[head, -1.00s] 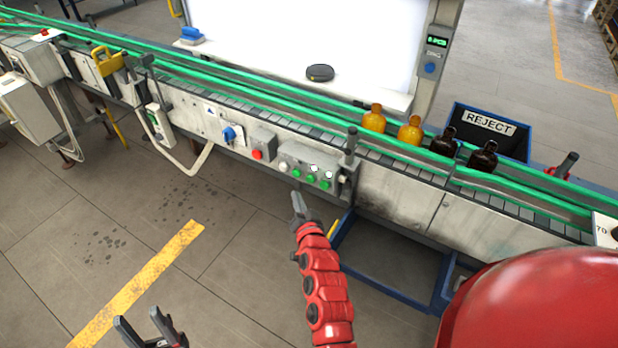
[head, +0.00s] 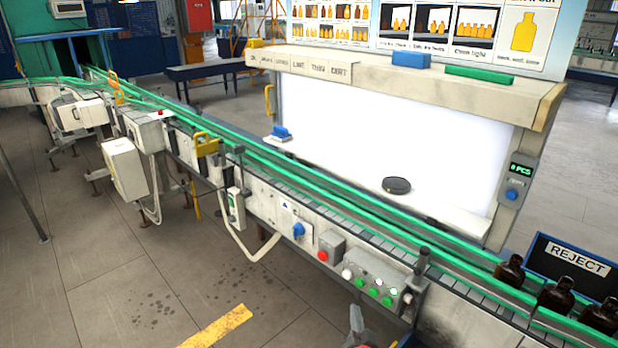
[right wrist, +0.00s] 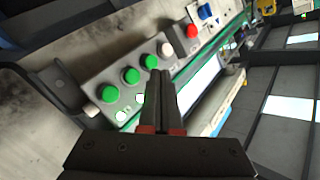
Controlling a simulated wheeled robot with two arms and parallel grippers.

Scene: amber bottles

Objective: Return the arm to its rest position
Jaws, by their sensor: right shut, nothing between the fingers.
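My right gripper (head: 357,322) shows only as a small tip at the bottom edge of the head view, in front of the conveyor's button panel; the rest of that arm is out of frame. In the right wrist view its two dark fingers (right wrist: 161,98) lie together with nothing between them. The button panel (right wrist: 97,80), with green, white and red buttons, appears behind the fingers; whether they touch it I cannot tell. My left gripper is out of view.
The conveyor (head: 270,190) with green rails runs diagonally across. Dark brown bottles (head: 556,295) stand on it at the right, before the REJECT bin (head: 575,262). Open floor (head: 100,290) lies at lower left.

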